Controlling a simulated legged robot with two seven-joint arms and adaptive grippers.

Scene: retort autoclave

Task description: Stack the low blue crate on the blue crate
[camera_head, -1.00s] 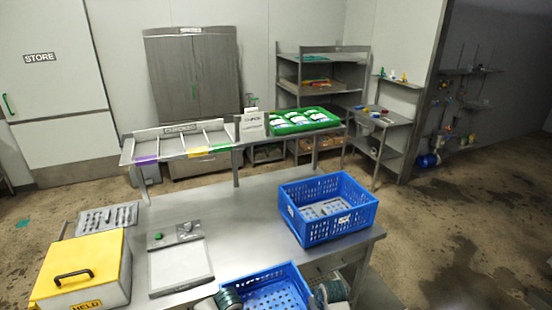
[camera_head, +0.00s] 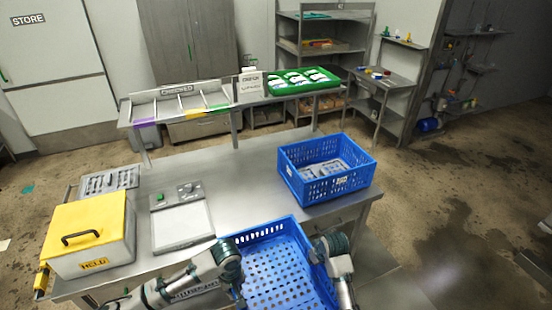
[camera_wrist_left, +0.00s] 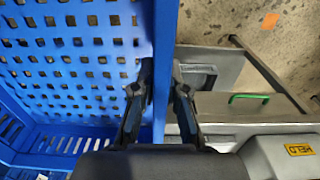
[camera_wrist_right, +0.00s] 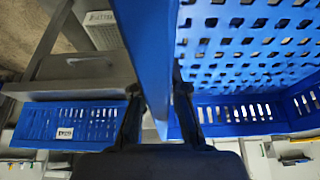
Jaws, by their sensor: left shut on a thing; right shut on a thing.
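The low blue crate (camera_head: 280,272), with a perforated floor, is empty and held level at the front edge of the steel table, at the bottom of the head view. My left gripper (camera_head: 238,288) is shut on its left wall; the left wrist view shows the fingers (camera_wrist_left: 160,95) either side of the rim. My right gripper (camera_head: 320,255) is shut on its right wall, with fingers (camera_wrist_right: 160,100) around the rim in the right wrist view. The blue crate (camera_head: 330,186) stands upright on the table's right end, beyond the held crate. It also shows in the right wrist view (camera_wrist_right: 30,115).
A grey scale (camera_head: 180,225) and a yellow-lidded box (camera_head: 90,230) stand on the left of the steel table (camera_head: 225,180). A raised shelf behind holds a green tray (camera_head: 300,85). The table middle is clear.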

